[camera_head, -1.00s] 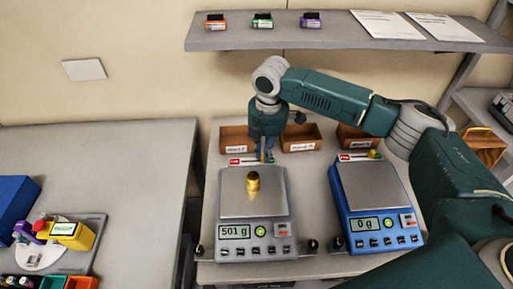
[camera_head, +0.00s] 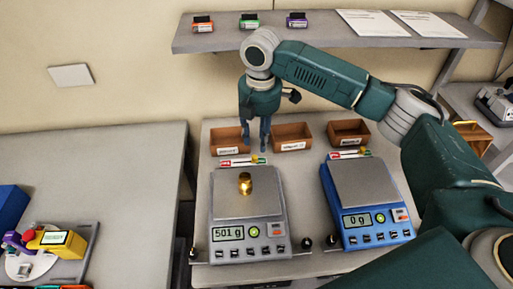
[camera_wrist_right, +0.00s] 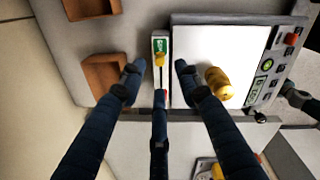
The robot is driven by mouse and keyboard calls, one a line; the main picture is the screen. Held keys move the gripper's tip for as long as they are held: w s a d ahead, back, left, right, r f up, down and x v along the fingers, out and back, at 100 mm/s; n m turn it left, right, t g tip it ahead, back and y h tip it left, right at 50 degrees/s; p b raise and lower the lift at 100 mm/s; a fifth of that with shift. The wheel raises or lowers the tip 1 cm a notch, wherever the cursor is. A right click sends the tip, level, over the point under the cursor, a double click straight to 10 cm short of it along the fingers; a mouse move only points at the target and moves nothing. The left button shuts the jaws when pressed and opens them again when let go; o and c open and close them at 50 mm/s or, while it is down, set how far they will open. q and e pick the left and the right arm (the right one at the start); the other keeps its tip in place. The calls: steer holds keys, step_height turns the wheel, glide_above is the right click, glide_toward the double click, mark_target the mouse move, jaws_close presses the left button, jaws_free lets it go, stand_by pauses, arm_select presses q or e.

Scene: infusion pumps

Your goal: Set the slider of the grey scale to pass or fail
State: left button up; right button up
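The grey scale (camera_head: 245,206) carries a brass weight (camera_head: 245,184) and its display reads 501 g. Behind its plate lies a slider strip (camera_head: 230,163), red at the left end and green at the right. In the right wrist view the yellow slider knob (camera_wrist_right: 159,60) sits by the green label. My right gripper (camera_head: 255,149) points down just behind the strip in the head view. In the right wrist view its fingers (camera_wrist_right: 158,72) are spread on both sides of the strip, apart from the knob, holding nothing.
The blue scale (camera_head: 362,184) stands to the right, reading 0 g, with its own slider behind. Several brown bins (camera_head: 292,137) stand behind the scales. A shelf (camera_head: 330,40) hangs above. Another table (camera_head: 90,170) is at the left.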

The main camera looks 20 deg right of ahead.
step_height(320, 180, up, 5)
steer(key=shift+s+r, duration=0.1)
steer(key=shift+s, duration=0.05)
stand_by(0.4)
